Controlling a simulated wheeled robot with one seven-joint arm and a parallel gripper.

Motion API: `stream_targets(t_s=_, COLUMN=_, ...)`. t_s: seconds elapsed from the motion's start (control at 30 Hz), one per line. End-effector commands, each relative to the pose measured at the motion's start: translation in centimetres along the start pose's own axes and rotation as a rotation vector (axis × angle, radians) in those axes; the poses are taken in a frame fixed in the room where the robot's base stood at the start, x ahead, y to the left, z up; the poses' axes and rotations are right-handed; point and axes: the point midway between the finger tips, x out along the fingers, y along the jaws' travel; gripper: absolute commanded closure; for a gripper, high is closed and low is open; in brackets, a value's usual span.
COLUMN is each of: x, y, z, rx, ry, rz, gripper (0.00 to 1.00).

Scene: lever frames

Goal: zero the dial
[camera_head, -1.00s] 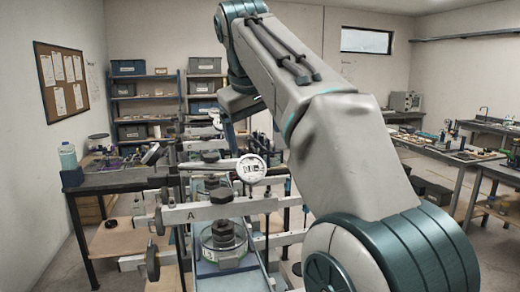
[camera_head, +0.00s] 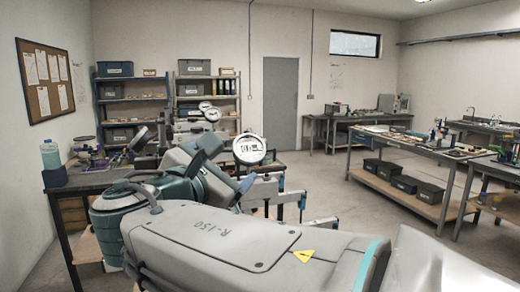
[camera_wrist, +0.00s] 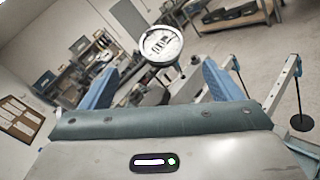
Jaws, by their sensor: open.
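I cannot tell whether a finger touches the dial. My arm hides most of the near lever frame.
Beams of the lever frames (camera_head: 266,191) extend right of my gripper. A dark hanging weight (camera_wrist: 302,123) is at the right of the wrist view. More gauges (camera_head: 212,114) stand behind. A dark table (camera_head: 90,180) is at left. Open floor (camera_head: 335,190) lies to the right.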

Motion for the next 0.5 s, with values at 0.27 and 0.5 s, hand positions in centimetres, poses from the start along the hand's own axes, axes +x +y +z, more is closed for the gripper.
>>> stream_targets(t_s=0.27, x=5.5, y=-0.2, z=0.3, rx=0.001, ry=-0.001, rz=-0.011, gripper=0.15)
stream_targets(t_s=0.5, x=10.3, y=-0.2, z=0.3, rx=0.003, ry=-0.001, rz=-0.011, gripper=0.15)
